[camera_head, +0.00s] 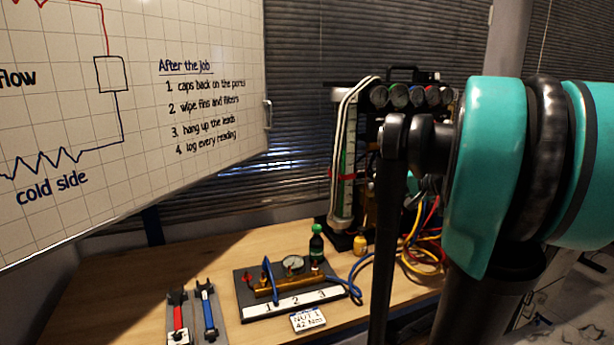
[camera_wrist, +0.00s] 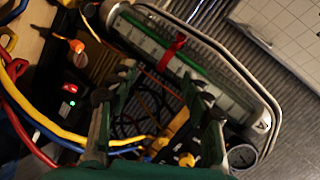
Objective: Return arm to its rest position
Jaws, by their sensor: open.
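My gripper (camera_wrist: 160,84) shows in the wrist view with its two dark green fingers spread apart, open and with nothing held between them. Beyond the fingers is a glass gauge column (camera_wrist: 190,68) with a green scale and a red band, tilted in this view. I cannot tell how far the fingertips are from it. In the head view my teal and black arm fills the right side. My gripper cannot be made out there.
The gauge column (camera_head: 346,165) stands at the back of the wooden bench (camera_head: 110,275). A whiteboard (camera_head: 130,110) hangs left.

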